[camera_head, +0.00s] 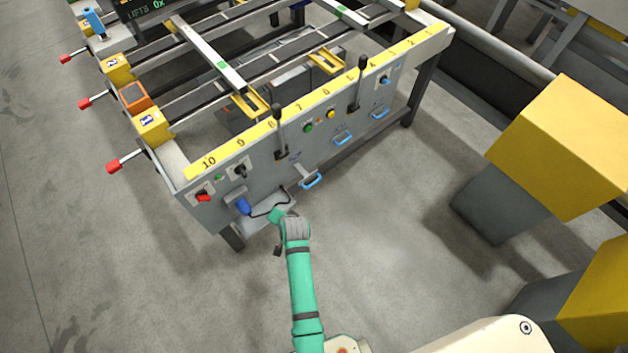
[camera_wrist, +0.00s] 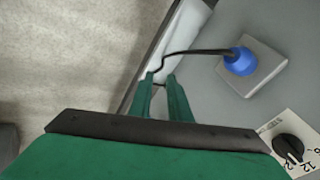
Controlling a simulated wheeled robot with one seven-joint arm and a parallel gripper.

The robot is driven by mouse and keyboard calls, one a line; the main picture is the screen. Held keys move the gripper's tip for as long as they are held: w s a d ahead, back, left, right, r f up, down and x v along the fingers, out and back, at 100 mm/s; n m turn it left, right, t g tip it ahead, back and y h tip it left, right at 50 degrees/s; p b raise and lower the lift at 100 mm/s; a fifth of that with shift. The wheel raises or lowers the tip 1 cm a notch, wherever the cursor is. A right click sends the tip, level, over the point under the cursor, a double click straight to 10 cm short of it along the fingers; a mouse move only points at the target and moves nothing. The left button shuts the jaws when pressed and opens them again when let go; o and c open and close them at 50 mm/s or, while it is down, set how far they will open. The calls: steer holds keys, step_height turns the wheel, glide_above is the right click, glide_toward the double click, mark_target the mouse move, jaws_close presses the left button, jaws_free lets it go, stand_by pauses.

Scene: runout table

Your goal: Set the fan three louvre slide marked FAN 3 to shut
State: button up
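Three blue-handled slides sit low on the grey front panel in the head view: a near one (camera_head: 311,180), a middle one (camera_head: 343,138) and a far one (camera_head: 380,112). Their small markings are too small to read, so I cannot tell which is FAN 3. My gripper (camera_head: 276,213) is low in front of the panel's near end, left of and below the near handle. In the wrist view its two green fingers (camera_wrist: 160,78) stand a little apart, with nothing clearly held between them. No slide handle shows in the wrist view.
A blue plug (camera_head: 243,206) with a dark cable is close to my gripper; the plug (camera_wrist: 240,62) and a black dial (camera_wrist: 290,149) show in the wrist view. The cable passes by the fingertips. Black levers (camera_head: 279,118) stick out above. Yellow-topped blocks (camera_head: 565,140) stand right; floor between is clear.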

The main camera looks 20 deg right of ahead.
steer(key=w+d+r+m+g, duration=0.1)
steer(key=w+d+r+g, duration=0.15)
steer(key=w+d, duration=0.45)
steer(key=m+g, duration=0.2)
steer(key=m, duration=0.1)
glide_toward(313, 183)
steer(key=x, duration=0.7)
steer(key=shift+d+f, duration=0.1)
steer(key=shift+f, duration=0.05)
steer(key=shift+w, duration=0.1)
steer(key=shift+c, duration=0.7)
jaws_close()
